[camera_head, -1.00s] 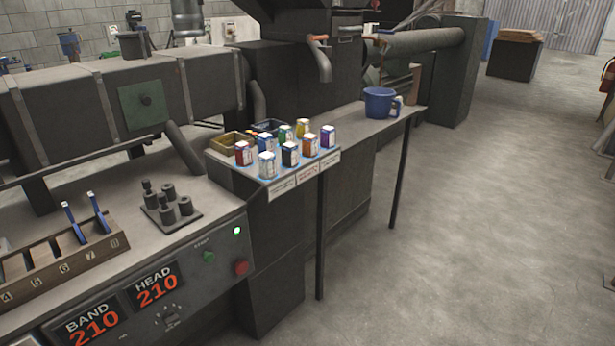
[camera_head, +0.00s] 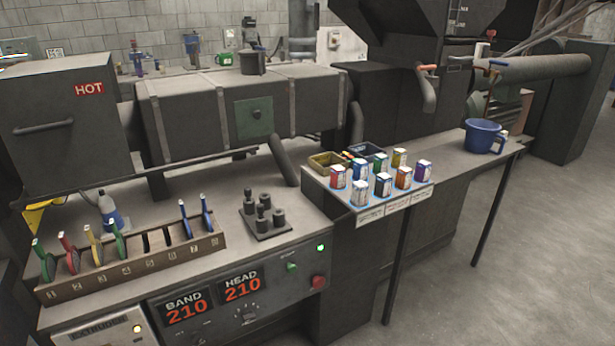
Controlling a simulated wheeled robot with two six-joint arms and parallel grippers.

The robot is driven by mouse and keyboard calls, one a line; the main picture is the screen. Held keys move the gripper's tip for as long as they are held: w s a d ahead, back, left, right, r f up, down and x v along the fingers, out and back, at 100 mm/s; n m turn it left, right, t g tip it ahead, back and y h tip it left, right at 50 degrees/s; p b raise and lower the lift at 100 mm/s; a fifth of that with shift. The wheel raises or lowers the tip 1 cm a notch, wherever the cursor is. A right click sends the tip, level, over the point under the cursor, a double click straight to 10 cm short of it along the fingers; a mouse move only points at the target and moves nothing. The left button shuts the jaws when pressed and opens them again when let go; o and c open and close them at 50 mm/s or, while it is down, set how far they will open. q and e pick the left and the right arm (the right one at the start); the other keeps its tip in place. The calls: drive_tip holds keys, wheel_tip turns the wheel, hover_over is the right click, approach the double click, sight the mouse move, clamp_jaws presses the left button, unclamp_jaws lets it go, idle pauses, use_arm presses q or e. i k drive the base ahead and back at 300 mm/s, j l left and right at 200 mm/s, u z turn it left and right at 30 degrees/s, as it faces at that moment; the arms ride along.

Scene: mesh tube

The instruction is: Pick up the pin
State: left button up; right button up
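Several short dark pins stand upright on a small square dark plate (camera_head: 268,236) in the middle of the bench top. The slimmest pin (camera_head: 264,200), with a narrow top, stands at the back of the group, and a thicker pin (camera_head: 278,217) is at the right. I cannot tell which one the task means. Nothing touches them. Neither of my grippers is in view.
Left of the plate is a numbered wooden rack (camera_head: 130,268) with coloured-handled tools. A control panel (camera_head: 240,300) reads 210 twice. Small labelled cartons (camera_head: 361,194) and a blue bucket (camera_head: 483,137) stand right. A box marked HOT (camera_head: 62,125) is back left.

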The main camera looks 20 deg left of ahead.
sight(247, 190)
drive_tip(key=u, duration=2.4)
drive_tip(key=i+j+z, duration=0.1)
drive_tip(key=j, duration=0.6)
drive_tip(key=i+j, duration=0.15)
drive_tip(key=j, duration=0.55)
drive_tip(key=i+j+z, duration=0.15)
drive_tip(key=j, duration=0.55)
drive_tip(key=l+z, duration=0.85)
drive_tip(key=z, duration=0.15)
drive_tip(key=i+l+z, duration=0.15)
drive_tip(key=l+z, duration=0.35)
drive_tip(key=j, duration=0.1)
